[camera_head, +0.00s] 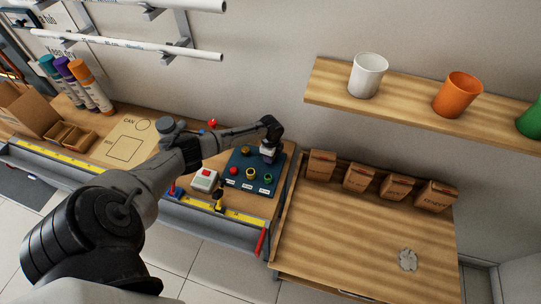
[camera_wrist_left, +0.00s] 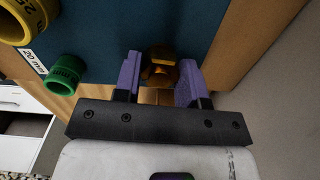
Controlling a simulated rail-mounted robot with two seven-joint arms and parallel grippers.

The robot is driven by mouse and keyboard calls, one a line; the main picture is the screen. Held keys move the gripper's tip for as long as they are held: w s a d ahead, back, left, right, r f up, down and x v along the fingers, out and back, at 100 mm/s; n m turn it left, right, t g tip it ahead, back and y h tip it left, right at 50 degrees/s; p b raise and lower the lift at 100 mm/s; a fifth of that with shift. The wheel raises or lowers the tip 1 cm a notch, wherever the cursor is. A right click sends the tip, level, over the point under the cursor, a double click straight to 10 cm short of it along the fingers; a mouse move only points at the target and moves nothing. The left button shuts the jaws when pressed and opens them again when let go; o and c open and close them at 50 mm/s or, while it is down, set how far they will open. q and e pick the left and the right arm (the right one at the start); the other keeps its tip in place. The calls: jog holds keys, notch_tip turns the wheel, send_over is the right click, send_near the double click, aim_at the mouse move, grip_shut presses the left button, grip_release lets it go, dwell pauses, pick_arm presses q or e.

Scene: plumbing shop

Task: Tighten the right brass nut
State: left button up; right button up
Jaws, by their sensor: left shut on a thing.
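My left gripper (camera_head: 267,157) is at the back right corner of a dark blue board (camera_head: 240,186) on the workbench, reaching down from above. In the left wrist view its two purple fingers (camera_wrist_left: 160,75) stand on either side of a brass nut (camera_wrist_left: 160,54) and are shut on it. The nut's hollow top faces the camera, with the blue board around it. In the head view the gripper hides this nut. A second, brass-coloured piece (camera_head: 246,151) sits at the board's back left. My right gripper is in neither view.
On the board's front half stand a red piece (camera_head: 234,170), a yellow ring (camera_head: 251,173) and a green ring (camera_head: 268,178). A wooden table (camera_head: 350,240) with small boxes stands right.

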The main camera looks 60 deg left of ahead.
pick_arm(q)
jog(key=m, duration=0.3)
jog(key=shift+b, duration=0.3)
jog(key=shift+m, duration=1.3)
jog(key=o, duration=0.9)
notch_tip(320, 180, up, 14)
jog(key=shift+f, duration=0.1)
